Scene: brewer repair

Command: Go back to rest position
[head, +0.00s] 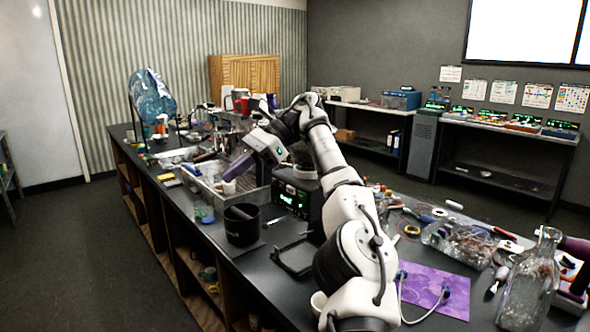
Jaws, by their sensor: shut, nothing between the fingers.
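My white arm rises from the bottom middle of the head view and bends over at the top. My gripper (237,167) is at its end, angled down and left above the metal brewer tray (212,178) on the long dark workbench (215,262). The fingers look purple and shut, with nothing clearly held. They are small in this view, and I cannot tell whether they touch anything below. The dark machine with green lit displays (292,198) stands just right of the gripper, partly hidden behind my arm.
A black bin (242,226) stands in front of the tray. A purple mat (436,289), a clear glass bottle (530,280) and several loose tools crowd the bench's right side. A blue water jug (152,95) stands at the far left end. The floor at left is clear.

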